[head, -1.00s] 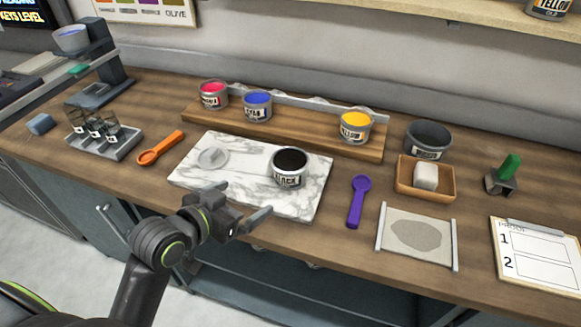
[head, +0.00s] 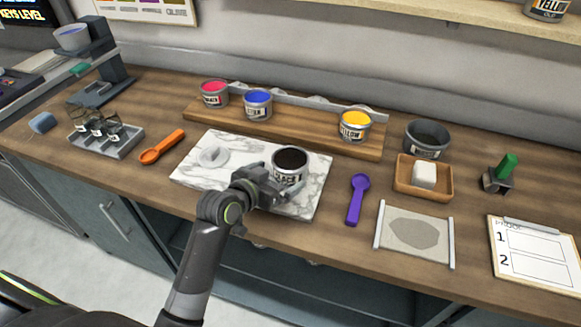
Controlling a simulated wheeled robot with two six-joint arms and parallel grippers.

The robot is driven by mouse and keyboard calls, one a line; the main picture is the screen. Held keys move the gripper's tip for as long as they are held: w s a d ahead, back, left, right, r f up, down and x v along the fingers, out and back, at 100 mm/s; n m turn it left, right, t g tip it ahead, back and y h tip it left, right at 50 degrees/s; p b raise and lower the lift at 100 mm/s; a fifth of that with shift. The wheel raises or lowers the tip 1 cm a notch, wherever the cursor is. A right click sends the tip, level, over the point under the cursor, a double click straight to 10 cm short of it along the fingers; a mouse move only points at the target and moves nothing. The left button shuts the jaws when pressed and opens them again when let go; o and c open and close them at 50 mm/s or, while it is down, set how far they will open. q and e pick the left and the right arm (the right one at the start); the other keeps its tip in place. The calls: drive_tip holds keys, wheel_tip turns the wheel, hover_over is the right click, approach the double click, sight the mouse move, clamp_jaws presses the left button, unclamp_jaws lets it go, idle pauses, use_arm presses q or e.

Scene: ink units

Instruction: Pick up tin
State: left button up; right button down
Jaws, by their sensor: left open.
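The tin that my left gripper is at is a grey tin of black ink (head: 290,160), upright on the marble slab (head: 305,207). My left gripper (head: 286,182) is open at the tin's near side, and its fingers partly cover the label. I cannot tell whether the fingers touch the tin. Tins of red ink (head: 214,97), blue ink (head: 258,106) and yellow ink (head: 355,127) stand on the wooden riser (head: 305,132) behind. My right gripper is not in view.
A clear disc (head: 212,157) lies on the slab's left part. An orange scoop (head: 162,147) lies left of the slab and a purple scoop (head: 357,199) right of it. A dark bowl (head: 426,140) and a wooden tray (head: 424,189) stand further right.

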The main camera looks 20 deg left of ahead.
use_arm(q)
drive_tip(key=p+x, duration=0.1)
drive_tip(key=x, duration=0.3)
drive_tip(key=shift+w+d+f, duration=0.15)
drive_tip(key=shift+w+f, duration=0.05)
drive_tip(key=shift+w, duration=0.2)
drive_tip(key=shift+r, duration=0.1)
drive_tip(key=c, duration=1.4)
drive_tip(key=shift+o, duration=0.2)
drive_tip(key=s+a+r+n+y, duration=0.1)
drive_tip(key=s+r+y, duration=0.1)
drive_tip(key=r, duration=0.9)
drive_tip(key=s+a+r+n+y, duration=0.1)
drive_tip(key=s+r, duration=0.4)
drive_tip(key=r, duration=0.6)
drive_tip(key=shift+s+a+r+n+t+y, duration=0.2)
drive_tip(key=shift+s+r+n+t+y, duration=0.1)
drive_tip(key=shift+n+y, duration=0.3)
